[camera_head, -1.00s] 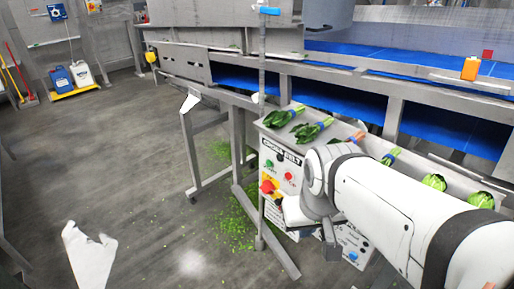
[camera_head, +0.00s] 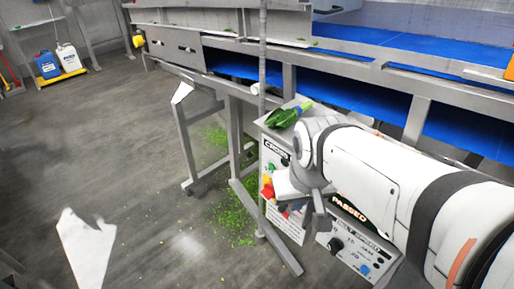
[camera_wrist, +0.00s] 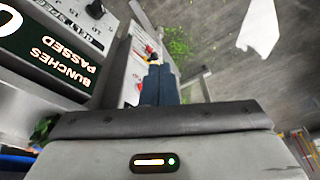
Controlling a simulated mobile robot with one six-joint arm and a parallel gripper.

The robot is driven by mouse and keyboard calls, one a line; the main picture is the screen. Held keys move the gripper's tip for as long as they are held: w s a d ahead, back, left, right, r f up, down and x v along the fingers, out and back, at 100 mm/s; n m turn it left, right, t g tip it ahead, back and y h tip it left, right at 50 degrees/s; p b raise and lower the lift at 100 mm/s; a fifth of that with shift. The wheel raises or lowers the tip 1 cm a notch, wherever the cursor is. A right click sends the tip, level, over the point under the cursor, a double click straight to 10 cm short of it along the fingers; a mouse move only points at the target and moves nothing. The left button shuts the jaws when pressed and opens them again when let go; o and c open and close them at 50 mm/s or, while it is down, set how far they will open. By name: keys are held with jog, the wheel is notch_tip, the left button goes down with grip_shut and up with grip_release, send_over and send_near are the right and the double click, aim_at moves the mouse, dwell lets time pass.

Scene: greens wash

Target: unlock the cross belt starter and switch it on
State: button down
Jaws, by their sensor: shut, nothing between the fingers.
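The cross belt starter (camera_head: 272,158) is a pale panel on the near side of the conveyor frame, its lettering partly covered by my arm in the head view. A red and yellow switch handle (camera_head: 267,187) shows at its left edge. The panel also shows edge-on in the wrist view (camera_wrist: 131,68), with small red parts on its face. My gripper (camera_wrist: 159,72) is shut and empty, its dark fingers close in front of the panel beside a small yellow part. Whether they touch it is unclear. In the head view my wrist hides most of the controls and any lock.
A second panel with a "BUNCHES PASSED" display (camera_wrist: 58,55) and a dial (camera_head: 336,245) adjoins on the right. Open floor lies left.

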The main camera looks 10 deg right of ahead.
jog(key=w+a+f+m+g+h+b, duration=0.1)
jog(key=w+a+f+m+b, duration=0.2)
jog(key=w, duration=0.4)
jog(key=w+f+m+g+h+b, duration=0.2)
jog(key=w+f+m+b, duration=0.15)
jog(key=w+b, duration=0.25)
jog(key=m+h+b, duration=0.3)
jog(key=m+b, duration=0.1)
send_near(271, 197)
jog(key=shift+g, duration=0.3)
jog(key=s+d+f, duration=0.1)
jog(key=d+f, duration=0.1)
jog(key=f, duration=0.1)
jog(key=s+d+f, duration=0.1)
jog(key=d+f, duration=0.1)
jog(key=shift+s+d+f+b, duration=0.1)
jog(key=shift+s+b, duration=0.25)
jog(key=shift+s, duration=0.05)
jog(key=shift+s+d+f, duration=0.25)
jog(key=shift+s, duration=0.1)
